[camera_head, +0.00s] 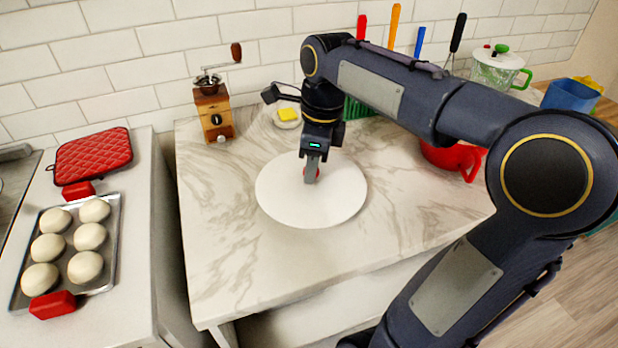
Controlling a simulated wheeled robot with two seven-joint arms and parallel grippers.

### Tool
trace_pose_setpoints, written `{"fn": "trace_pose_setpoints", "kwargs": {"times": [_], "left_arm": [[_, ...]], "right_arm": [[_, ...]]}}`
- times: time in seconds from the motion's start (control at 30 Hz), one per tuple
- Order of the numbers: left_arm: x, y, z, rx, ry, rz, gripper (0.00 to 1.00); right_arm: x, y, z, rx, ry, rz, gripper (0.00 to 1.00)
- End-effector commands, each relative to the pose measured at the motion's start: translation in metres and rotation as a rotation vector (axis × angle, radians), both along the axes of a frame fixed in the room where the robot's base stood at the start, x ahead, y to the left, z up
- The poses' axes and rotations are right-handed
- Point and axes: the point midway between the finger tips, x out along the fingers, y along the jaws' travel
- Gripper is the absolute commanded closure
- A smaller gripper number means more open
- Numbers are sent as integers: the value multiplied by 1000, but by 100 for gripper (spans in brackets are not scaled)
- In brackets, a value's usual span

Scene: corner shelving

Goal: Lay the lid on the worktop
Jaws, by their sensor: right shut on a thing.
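The lid (285,195) is a flat white disc with a small red knob at its middle, in the head view. It is level over the middle of the marble worktop (235,270). I cannot tell whether it touches the surface or is held just above it. My right gripper (312,174) points straight down and is shut on the lid's knob, mostly hiding it. My left gripper is not in view.
A red pot (455,158) stands at the right, partly behind my arm. A coffee grinder (213,112) and a small dish with a yellow item (288,115) stand at the back. A glass jar (498,70) is at back right. The worktop's front left is clear.

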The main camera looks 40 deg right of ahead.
Motion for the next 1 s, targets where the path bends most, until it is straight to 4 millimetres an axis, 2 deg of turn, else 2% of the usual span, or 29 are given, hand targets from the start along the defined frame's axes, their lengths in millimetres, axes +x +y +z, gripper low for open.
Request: {"fn": "trace_pose_setpoints", "kwargs": {"times": [0.2, 0.3, 0.4, 0.8, 0.83, 1.0], "left_arm": [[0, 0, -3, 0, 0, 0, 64], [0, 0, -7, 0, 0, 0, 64], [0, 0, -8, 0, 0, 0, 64], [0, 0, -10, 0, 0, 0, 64], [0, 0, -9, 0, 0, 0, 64], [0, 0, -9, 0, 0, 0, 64]], "right_arm": [[12, 1, -19, 1, 3, 1, 95], [11, 1, -35, 1, 4, -1, 95], [11, 1, -43, 0, 1, 0, 95], [11, 1, -48, 0, 0, 0, 95], [11, 1, -47, 0, 0, 0, 70], [11, 1, -47, 0, 0, 0, 50]]}}
